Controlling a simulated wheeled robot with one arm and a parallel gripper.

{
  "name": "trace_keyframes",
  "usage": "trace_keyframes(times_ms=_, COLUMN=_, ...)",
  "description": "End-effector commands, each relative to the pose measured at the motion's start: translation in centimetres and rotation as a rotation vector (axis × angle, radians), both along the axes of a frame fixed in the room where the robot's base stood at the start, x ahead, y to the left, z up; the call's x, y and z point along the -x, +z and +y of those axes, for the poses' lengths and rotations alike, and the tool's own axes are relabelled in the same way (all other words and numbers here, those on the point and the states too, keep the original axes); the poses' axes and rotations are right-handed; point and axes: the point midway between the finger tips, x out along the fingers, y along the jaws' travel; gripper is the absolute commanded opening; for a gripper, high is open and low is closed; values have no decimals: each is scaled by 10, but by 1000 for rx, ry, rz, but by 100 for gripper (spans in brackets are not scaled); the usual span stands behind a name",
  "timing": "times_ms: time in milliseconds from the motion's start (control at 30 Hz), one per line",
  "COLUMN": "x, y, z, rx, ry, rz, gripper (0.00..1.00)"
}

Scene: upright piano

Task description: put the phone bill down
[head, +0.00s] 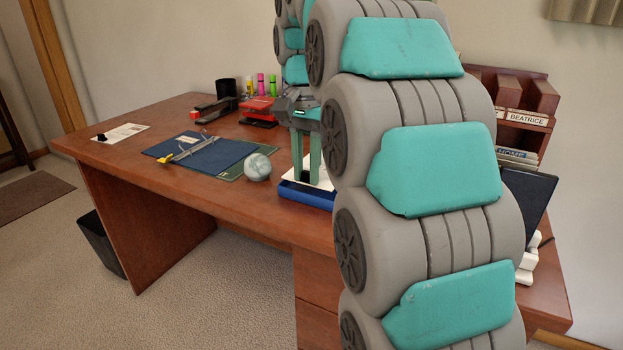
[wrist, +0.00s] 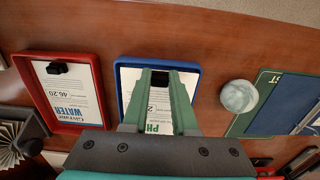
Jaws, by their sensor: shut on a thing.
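The phone bill (wrist: 130,80) is a white sheet with a black clip (wrist: 159,78) at its top edge and large "PH" lettering partly showing. My gripper (wrist: 161,88) is shut on the black clip. In the wrist view the sheet lies within the outline of the blue tray (wrist: 193,66). In the head view my gripper (head: 308,180) points down over the blue tray (head: 300,195), with white paper at its fingertips. My fingers and palm hide much of the sheet. I cannot tell whether it touches the tray floor.
The red tray (wrist: 97,68) to the left holds a clipped water bill (wrist: 72,92). A marbled ball (wrist: 239,96) sits right of the blue tray. Beyond are a dark blue binder (head: 200,152) and a clipped sheet (head: 125,131).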

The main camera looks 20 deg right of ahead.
Motion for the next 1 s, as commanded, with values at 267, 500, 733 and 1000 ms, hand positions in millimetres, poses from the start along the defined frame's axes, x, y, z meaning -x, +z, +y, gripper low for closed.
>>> trace_keyframes(times_ms=267, x=-9, y=-4, z=-14, rx=0, ry=0, rz=0, gripper=0)
trace_keyframes(times_ms=500, x=-8, y=-26, z=-14, rx=0, ry=1, rz=3, gripper=0)
trace_keyframes(times_ms=733, x=-8, y=-38, z=-14, rx=0, ry=1, rz=1, gripper=0)
trace_keyframes(times_ms=1000, x=-8, y=-40, z=-14, rx=0, ry=0, rz=1, gripper=0)
